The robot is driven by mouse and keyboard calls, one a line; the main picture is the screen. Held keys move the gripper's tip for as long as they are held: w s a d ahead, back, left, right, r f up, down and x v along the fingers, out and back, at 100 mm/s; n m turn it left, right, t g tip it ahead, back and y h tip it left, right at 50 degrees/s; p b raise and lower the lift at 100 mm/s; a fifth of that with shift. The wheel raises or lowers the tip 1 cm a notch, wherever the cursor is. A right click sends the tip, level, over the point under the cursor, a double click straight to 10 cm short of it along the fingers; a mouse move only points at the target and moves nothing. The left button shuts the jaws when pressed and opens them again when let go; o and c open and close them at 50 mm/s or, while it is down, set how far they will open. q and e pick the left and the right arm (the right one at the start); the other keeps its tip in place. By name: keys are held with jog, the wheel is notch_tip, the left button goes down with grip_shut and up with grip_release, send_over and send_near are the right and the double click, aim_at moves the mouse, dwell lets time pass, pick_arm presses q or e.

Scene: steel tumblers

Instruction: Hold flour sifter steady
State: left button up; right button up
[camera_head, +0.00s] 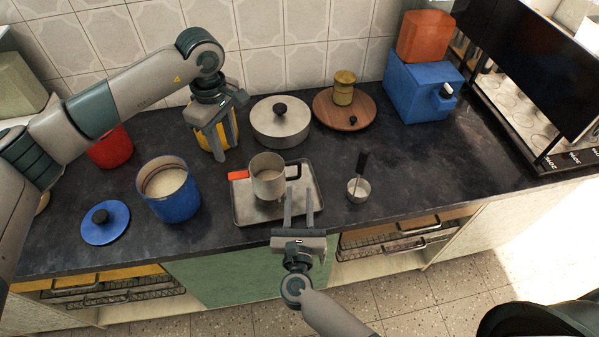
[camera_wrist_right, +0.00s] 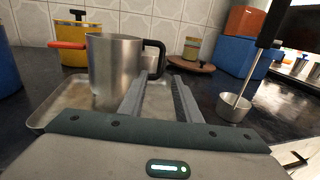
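The flour sifter (camera_head: 268,178) is a steel cup with an orange crank knob on its left and a black handle on its right. It stands upright on a metal tray (camera_head: 243,213). The sifter also shows in the right wrist view (camera_wrist_right: 113,68). My right gripper (camera_head: 299,194) is open and empty in front of the sifter, its fingers pointing toward the black handle (camera_wrist_right: 156,58). The handle appears just beyond the fingertips, not between them. My left gripper (camera_head: 220,140) is over the yellow canister (camera_head: 205,139), fingers apart; whether they touch it is unclear.
A blue pot (camera_head: 174,205) with pale contents and its blue lid (camera_head: 105,222) are at left. A small steel cup (camera_head: 358,190) with an upright black-handled tool is right of the tray. A lidded pan (camera_head: 281,128) and wooden board (camera_head: 343,120) stand behind.

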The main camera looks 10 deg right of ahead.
aim_at(300, 175)
jog(key=w, duration=0.2)
jog(key=w+d, duration=0.1)
jog(key=w, duration=0.5)
jog(key=shift+w+d, duration=0.2)
jog(key=shift+d, duration=0.15)
jog(key=shift+c, duration=0.2)
grip_shut()
pick_arm(q)
grip_shut()
notch_tip(300, 175, up, 5)
jog(key=m, duration=1)
jog(key=shift+r+m, duration=0.1)
jog(key=shift+m, duration=0.2)
